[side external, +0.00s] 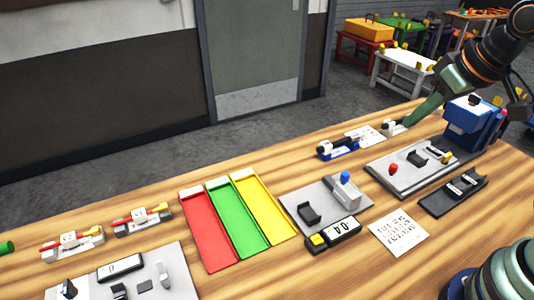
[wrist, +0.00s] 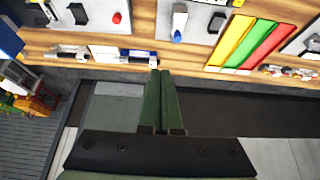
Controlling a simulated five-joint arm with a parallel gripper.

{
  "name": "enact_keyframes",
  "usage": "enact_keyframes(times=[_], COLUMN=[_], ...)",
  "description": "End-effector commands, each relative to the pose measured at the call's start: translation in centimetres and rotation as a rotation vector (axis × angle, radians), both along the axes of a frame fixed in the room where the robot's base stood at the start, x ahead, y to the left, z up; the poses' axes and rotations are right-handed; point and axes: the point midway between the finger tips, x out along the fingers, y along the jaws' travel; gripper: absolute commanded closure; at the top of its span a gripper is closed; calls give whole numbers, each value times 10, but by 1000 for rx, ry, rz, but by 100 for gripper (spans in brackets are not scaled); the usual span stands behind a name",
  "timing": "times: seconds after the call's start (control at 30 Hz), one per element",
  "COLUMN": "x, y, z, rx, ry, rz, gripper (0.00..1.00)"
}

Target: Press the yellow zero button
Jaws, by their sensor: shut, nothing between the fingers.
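The yellow button (side external: 318,239) sits at the left end of a black display box (side external: 344,234) that reads about -04, at the front edge of a grey plate in the middle of the table. The button does not show in the wrist view. My gripper (side external: 409,122) is at the far edge of the table, well right of and behind the button and apart from it. Its green fingers lie together, shut and empty, in the wrist view (wrist: 160,73).
A grey plate (side external: 298,194) carries a blue knob (side external: 345,176) behind the display. Red, green and yellow trays (side external: 268,201) lie to its left. A larger plate with a red knob (side external: 393,168) and a blue box (side external: 468,118) stand right. A printed card (side external: 399,233) lies front right.

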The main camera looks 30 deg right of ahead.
Motion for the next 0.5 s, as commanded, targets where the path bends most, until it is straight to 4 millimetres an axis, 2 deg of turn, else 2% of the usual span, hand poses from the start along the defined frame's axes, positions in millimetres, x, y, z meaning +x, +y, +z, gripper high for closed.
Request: enact_keyframes(times=[0.27,0.5], x=[0,7], y=[1,16], z=[0,-3], rx=[-2,-39], ry=[5,110], rz=[6,132], gripper=[100,100])
